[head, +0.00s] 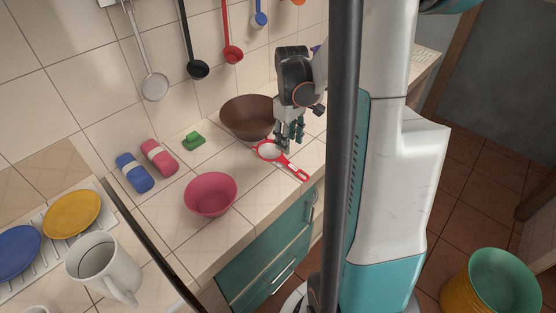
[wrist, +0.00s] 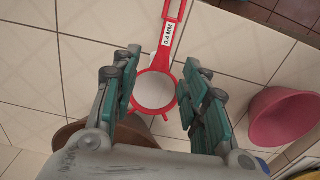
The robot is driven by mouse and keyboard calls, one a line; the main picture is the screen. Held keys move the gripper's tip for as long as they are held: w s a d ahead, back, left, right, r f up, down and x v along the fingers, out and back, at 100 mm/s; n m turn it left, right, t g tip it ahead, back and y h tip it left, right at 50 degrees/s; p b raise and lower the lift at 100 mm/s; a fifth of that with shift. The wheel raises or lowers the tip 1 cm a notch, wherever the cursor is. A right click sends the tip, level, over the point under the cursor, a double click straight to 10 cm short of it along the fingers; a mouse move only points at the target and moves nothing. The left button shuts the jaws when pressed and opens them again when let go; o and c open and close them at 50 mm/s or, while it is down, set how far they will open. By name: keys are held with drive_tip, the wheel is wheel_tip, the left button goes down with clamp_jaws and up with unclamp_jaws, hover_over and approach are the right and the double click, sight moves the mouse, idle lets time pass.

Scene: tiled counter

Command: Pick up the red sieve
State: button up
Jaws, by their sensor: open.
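The red sieve (head: 287,164) lies on the tiled counter near its front edge in the head view. Its handle runs toward the lower right, to the counter edge. In the wrist view the sieve (wrist: 155,89) has a round red rim with a pale mesh, and its handle, labelled "0.4 MM", points up. My gripper (head: 289,143) is just above the sieve's round end in the head view. In the wrist view my gripper (wrist: 161,98) is open, with one finger on each side of the rim and nothing held. Contact with the rim cannot be told.
A brown bowl (head: 244,119) stands close behind the sieve. A pink bowl (head: 211,194) stands to the left, near the front edge. Utensils hang on the wall.

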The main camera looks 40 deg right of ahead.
sight(285, 161)
wheel_tip(285, 161, down, 4)
drive_tip(key=shift+r+b, duration=0.2)
drive_tip(key=shift+b, duration=0.2)
drive_tip(key=f, duration=0.1)
drive_tip(key=f+b, duration=0.1)
drive_tip(key=f, duration=0.1)
drive_tip(key=f+b, duration=0.1)
drive_tip(key=f, duration=0.1)
drive_tip(key=shift+w+a, duration=0.25)
drive_tip(key=shift+a, duration=0.05)
clamp_jaws()
